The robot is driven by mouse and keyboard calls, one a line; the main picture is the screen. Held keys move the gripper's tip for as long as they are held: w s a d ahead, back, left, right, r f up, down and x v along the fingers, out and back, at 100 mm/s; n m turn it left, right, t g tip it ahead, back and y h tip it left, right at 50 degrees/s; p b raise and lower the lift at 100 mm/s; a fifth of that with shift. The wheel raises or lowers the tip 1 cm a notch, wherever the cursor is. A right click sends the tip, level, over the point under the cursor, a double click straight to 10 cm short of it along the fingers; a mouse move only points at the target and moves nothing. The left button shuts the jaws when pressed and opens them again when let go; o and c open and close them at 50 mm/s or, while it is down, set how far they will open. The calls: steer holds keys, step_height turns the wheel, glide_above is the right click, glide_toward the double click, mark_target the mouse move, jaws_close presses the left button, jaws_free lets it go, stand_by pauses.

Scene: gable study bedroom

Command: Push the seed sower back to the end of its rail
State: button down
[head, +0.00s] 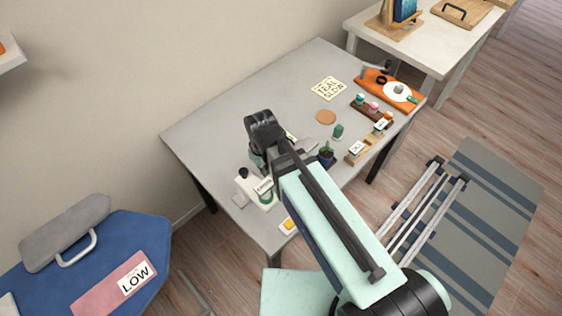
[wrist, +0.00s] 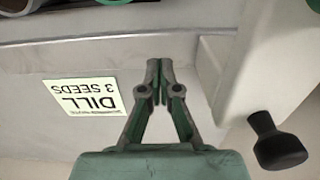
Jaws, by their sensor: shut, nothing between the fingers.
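A white block with a black knob (head: 250,190), apparently the seed sower, stands near the left front edge of the grey desk. In the wrist view a pale block with a black knob (wrist: 277,140) is at the right. My gripper (wrist: 160,80) is shut and empty, its fingertips against or just in front of a grey strip (wrist: 90,52) in the picture; I cannot tell whether they touch. In the head view my arm hides the fingertips and much of the sower area.
The desk (head: 215,130) also carries a small potted plant (head: 327,153), a cork disc (head: 326,117), a yellow word card (head: 329,88) and an orange board (head: 390,90). A yellow item (head: 288,226) lies at the front edge. The desk's back left is clear.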

steer(key=shift+w+d+r, duration=0.1)
steer(key=shift+w+d, duration=0.1)
step_height(320, 180, up, 12)
steer(key=p, duration=0.8)
steer(key=shift+p, duration=0.4)
stand_by(0.6)
